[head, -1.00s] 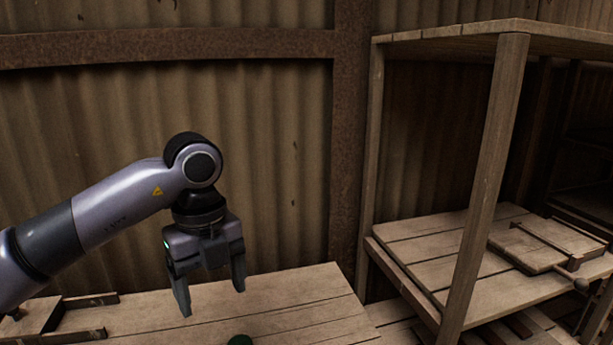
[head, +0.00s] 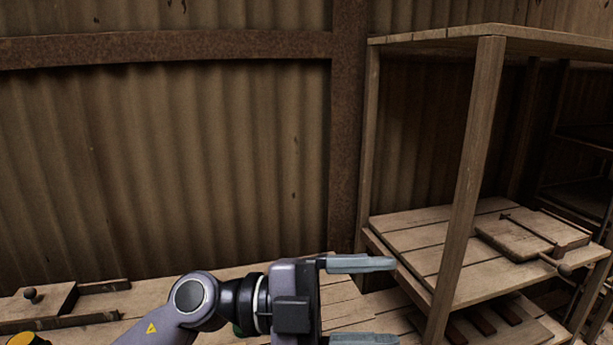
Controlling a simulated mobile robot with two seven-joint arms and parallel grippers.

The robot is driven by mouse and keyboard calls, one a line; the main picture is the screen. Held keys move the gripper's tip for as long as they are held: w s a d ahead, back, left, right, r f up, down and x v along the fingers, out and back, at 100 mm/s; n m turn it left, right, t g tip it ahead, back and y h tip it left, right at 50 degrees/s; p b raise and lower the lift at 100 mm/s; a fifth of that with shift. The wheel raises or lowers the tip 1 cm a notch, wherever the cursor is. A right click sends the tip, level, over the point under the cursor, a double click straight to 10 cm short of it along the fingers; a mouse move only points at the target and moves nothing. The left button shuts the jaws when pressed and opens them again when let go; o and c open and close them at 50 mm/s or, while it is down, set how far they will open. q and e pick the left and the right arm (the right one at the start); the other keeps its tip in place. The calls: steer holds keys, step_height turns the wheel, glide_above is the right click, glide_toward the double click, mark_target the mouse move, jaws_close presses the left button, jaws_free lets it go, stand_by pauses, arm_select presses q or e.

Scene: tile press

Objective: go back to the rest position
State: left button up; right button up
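My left gripper (head: 378,302) is at the bottom centre of the head view, with its fingers pointing to the right. The fingers are wide apart with nothing between them. The grey arm behind it comes in from the bottom left, low in front of the wooden table (head: 225,275). The lower finger is partly cut off by the bottom edge. My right gripper is not in view.
A wooden fixture with a knob (head: 38,303) lies at the table's left. A corrugated wall (head: 200,160) is behind.

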arm_select(q)
steer(key=w+a+r+n+t+h, duration=0.1)
steer(key=w+a+r+n+t, duration=0.2)
steer(key=n+t, duration=0.45)
steer(key=w+a+n+t, duration=0.2)
steer(key=a+n+t, duration=0.35)
steer(key=t, duration=0.35)
steer(key=w+a+f+n+t+y, duration=0.2)
steer(key=a+f+n+y, duration=0.35)
steer(key=n+y, duration=0.2)
steer(key=w+a+f+n+t+y, duration=0.2)
steer(key=a+f+n+t+y, duration=0.1)
steer(key=a+f+n+y, duration=0.35)
steer(key=s+a+f+n+g+y, duration=0.25)
steer(key=s+a+f+g, duration=0.2)
steer(key=f, duration=0.25)
steer(key=s+a+f+n+g+y, duration=0.1)
steer(key=s+a+f+g+y, duration=0.3)
steer(key=f, duration=0.4)
steer(key=s+a+f+g, duration=0.1)
steer(key=s+f+g, duration=0.3)
steer(key=s, duration=0.5)
steer(key=s+f+g, duration=0.4)
steer(key=s, duration=0.4)
steer(key=w+d+f+m+t+h, duration=0.1)
steer(key=w+d+f+t+h, duration=0.1)
steer(key=w+f+t, duration=0.4)
steer(key=shift+w+d+f+t+h, duration=0.4)
steer(key=shift+f+t, duration=0.3)
steer(key=shift+f, duration=0.45)
